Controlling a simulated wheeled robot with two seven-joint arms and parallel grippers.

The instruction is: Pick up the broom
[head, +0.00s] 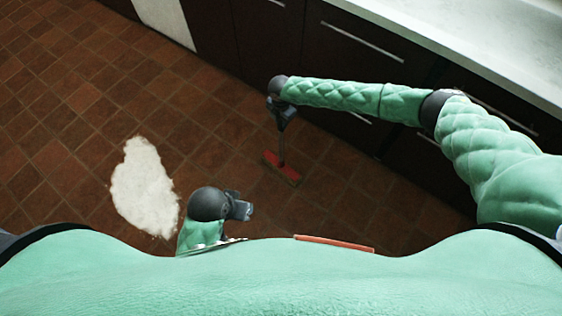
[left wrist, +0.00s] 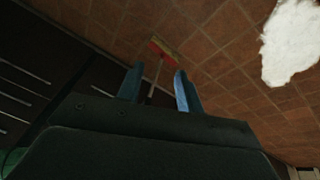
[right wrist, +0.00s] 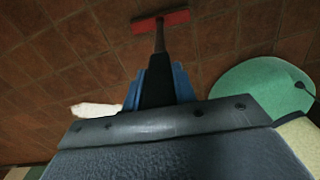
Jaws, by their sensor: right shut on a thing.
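The broom has a red head (head: 282,168) near the tiled floor and a dark handle rising from it. My right gripper (head: 281,116) is shut on the broom's handle, above the head. In the right wrist view the handle (right wrist: 159,42) runs between the blue fingers to the red head (right wrist: 162,20). My left gripper (head: 243,206) is empty, low and to the left of the broom, apart from it. In the left wrist view its fingers stand apart, with the broom head (left wrist: 164,48) visible beyond them. Whether the broom head touches the floor is unclear.
A white patch, like spilled powder (head: 143,190), lies on the floor left of my left gripper. Dark cabinets (head: 270,40) with metal handles and a pale countertop (head: 470,45) line the back and right. Bare floor (head: 70,110) stretches to the left.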

